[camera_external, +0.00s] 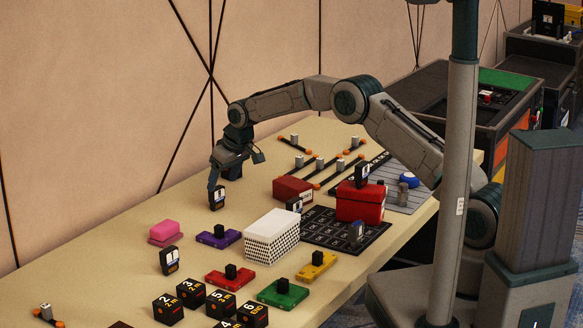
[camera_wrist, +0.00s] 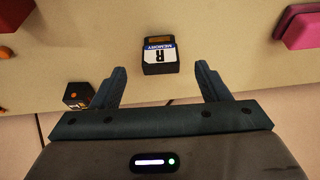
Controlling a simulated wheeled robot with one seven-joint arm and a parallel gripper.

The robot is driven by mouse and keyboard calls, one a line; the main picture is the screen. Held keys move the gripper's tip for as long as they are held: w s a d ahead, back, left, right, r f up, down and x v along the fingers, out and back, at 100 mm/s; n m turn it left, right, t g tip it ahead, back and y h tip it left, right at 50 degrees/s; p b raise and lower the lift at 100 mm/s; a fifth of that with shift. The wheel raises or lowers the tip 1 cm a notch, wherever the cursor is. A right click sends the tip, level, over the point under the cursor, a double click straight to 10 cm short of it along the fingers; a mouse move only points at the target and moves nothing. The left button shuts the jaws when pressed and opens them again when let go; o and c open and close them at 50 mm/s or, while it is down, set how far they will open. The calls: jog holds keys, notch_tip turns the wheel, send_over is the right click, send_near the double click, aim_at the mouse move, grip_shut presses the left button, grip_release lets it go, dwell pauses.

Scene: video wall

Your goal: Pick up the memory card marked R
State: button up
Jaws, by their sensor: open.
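The memory card marked R (camera_wrist: 160,56) is a black card with a white and blue label reading "R" and "MEMORY" in the wrist view. It is centred ahead of my gripper (camera_wrist: 162,80), whose two fingers are apart with nothing between them. In the external view, my gripper (camera_external: 215,184) points down at the far side of the table. A dark card with a pale label (camera_external: 217,199) stands right below it there. I cannot tell from that view whether the fingers touch it.
Another dark card (camera_external: 170,261) stands nearer the front. A pink block (camera_external: 165,232), a purple block (camera_external: 218,237) and a white patterned box (camera_external: 271,238) stand around. Several numbered black cubes (camera_external: 191,292) are at the front. The wall rises close behind the table's far edge.

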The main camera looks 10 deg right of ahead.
aim_at(218, 188)
jog(key=shift+p+x, duration=0.6)
jog(key=shift+x, duration=2.55)
jog(key=shift+w+a+r, duration=0.1)
jog(key=c, duration=1.1)
